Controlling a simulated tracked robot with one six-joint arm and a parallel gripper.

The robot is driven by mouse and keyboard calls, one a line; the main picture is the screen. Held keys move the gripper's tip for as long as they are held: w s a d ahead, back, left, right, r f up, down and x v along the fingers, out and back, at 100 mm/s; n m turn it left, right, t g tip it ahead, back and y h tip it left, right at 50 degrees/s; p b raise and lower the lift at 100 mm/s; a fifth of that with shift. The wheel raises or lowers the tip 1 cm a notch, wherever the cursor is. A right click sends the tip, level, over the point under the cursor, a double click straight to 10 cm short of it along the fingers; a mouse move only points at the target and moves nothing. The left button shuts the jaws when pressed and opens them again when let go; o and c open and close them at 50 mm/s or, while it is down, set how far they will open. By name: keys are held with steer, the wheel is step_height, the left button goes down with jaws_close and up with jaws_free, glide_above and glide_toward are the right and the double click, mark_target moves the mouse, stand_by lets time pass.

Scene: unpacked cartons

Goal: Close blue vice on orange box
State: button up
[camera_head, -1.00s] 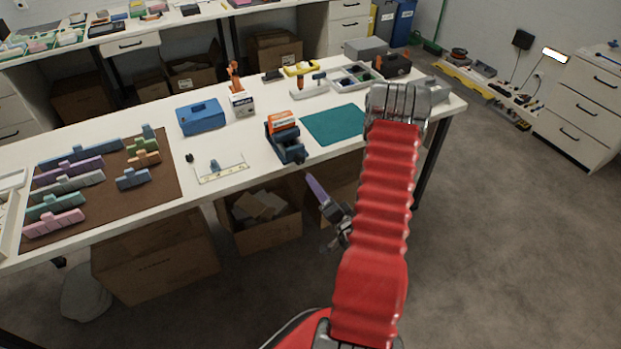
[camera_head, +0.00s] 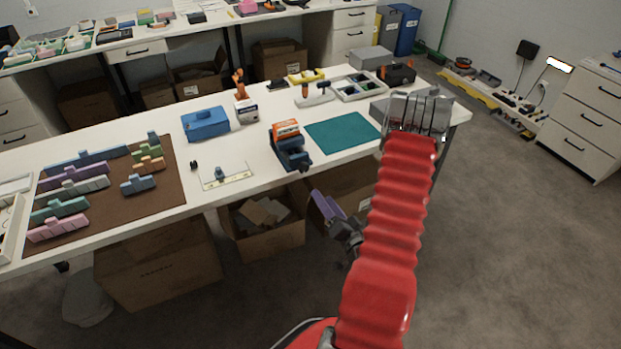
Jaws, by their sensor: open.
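The blue vice (camera_head: 293,157) stands near the front edge of the white table, in the middle of the head view. The orange box (camera_head: 286,130) sits upright in the top of the vice. I cannot tell how tightly the vice jaws bear on it. My gripper (camera_head: 326,206), with purple fingers, is open and empty. It appears in front of the table edge, below and to the right of the vice, and apart from it. My red arm hides part of the table's right end.
A teal mat (camera_head: 343,132) lies to the right of the vice. A blue toolbox (camera_head: 206,124) and a small white-and-dark box (camera_head: 247,111) stand behind left. A small marked fixture (camera_head: 222,177) lies left. Open cartons (camera_head: 265,238) stand under the table.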

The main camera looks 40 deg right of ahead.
mark_target(304, 169)
steer(key=n, duration=1)
steer(key=shift+w+d+r, duration=0.1)
steer(key=shift+d+r, duration=0.05)
steer(key=shift+d, duration=0.05)
steer(key=shift+w, duration=0.15)
steer(key=x, duration=1.3)
steer(key=shift+w+d, duration=0.15)
steer(key=shift+w, duration=0.1)
steer(key=shift+c, duration=0.3)
steer(key=c, duration=0.9)
steer(key=shift+a, duration=0.25)
steer(key=shift+c, duration=0.5)
steer(key=shift+d, duration=0.15)
